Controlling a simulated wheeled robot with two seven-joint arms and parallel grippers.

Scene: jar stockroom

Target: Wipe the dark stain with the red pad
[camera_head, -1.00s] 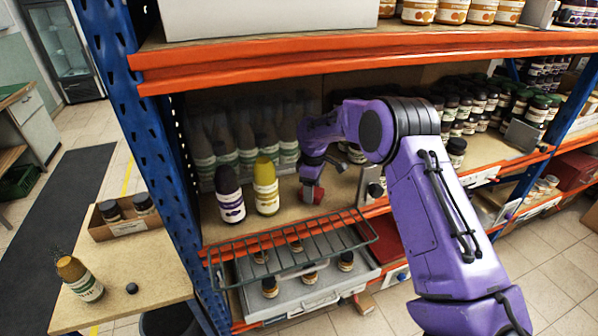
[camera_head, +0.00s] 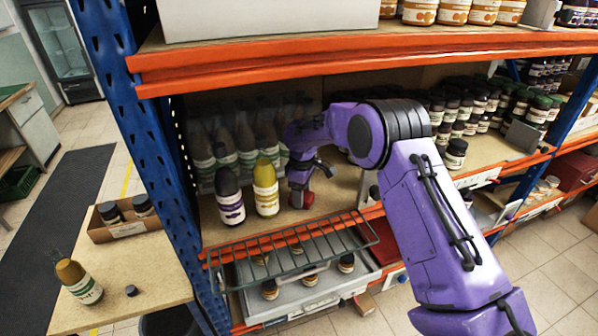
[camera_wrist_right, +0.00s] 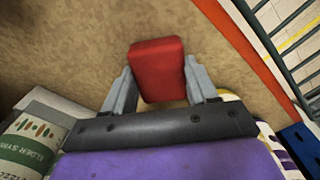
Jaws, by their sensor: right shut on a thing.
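The red pad (camera_head: 303,201) is between the fingers of my right gripper (camera_head: 301,190), at the brown shelf board (camera_head: 338,196) right of the bottles. In the right wrist view the red pad (camera_wrist_right: 157,66) sits between the grey fingers of my right gripper (camera_wrist_right: 161,88), which are shut on it. The pad is at or just above the board; I cannot tell whether it touches. I make out no dark stain; the pad, gripper or bottles may hide it. My left gripper is not in view.
A purple bottle (camera_head: 229,200) and a yellow bottle (camera_head: 266,189) stand just left of my right gripper. A wire rack (camera_head: 290,252) juts out in front. An orange shelf beam (camera_head: 360,62) is overhead. Several jars (camera_head: 470,115) fill the right. Bare board lies right of the pad.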

